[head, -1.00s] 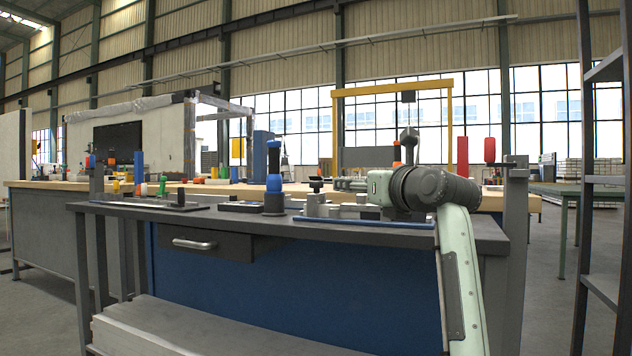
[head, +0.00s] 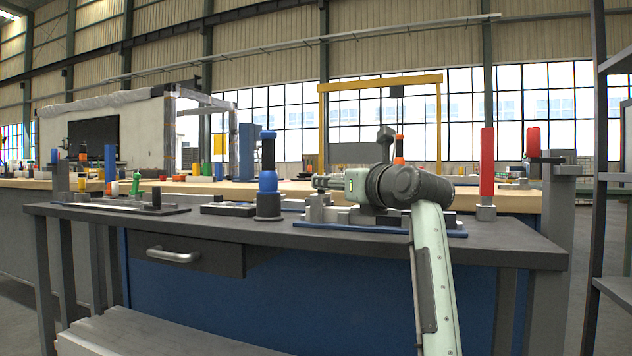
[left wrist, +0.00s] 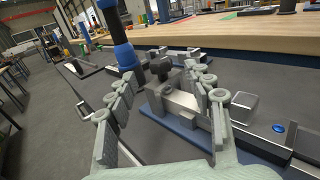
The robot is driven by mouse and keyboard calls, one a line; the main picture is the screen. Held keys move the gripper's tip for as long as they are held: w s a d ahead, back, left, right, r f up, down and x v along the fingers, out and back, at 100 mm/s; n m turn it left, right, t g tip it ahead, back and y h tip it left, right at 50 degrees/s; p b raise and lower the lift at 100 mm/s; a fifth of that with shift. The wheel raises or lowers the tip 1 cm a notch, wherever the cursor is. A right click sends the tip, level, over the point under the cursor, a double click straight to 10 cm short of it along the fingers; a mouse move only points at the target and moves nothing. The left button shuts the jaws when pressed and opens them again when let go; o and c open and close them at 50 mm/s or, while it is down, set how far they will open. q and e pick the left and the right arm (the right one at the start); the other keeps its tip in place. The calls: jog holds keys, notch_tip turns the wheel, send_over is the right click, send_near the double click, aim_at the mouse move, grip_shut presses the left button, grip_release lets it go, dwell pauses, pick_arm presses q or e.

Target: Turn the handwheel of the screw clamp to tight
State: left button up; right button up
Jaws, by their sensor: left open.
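The screw clamp (head: 318,212) is a grey block assembly on a blue base plate (head: 375,230) on the dark workbench. In the left wrist view the clamp body (left wrist: 168,98) has a dark knob-like handwheel (left wrist: 160,68) on top. My left gripper (head: 322,182) reaches in above the clamp, pointing left, and hides the handwheel in the head view. In the wrist view my left gripper (left wrist: 166,80) is open and empty, and the handwheel appears between its fingertips. I cannot tell whether they touch it. My right gripper is not in view.
A blue and black upright tool (head: 268,180) stands just left of the clamp. A red post (head: 487,165) stands at the right end. The dark workbench (head: 250,235) has a drawer in front. A wooden-topped bench (head: 470,200) runs behind it.

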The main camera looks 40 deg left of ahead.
pick_arm(q)
jog(key=x, duration=0.7)
jog(key=shift+a+b, duration=0.15)
jog(key=shift+b, duration=0.25)
grip_shut()
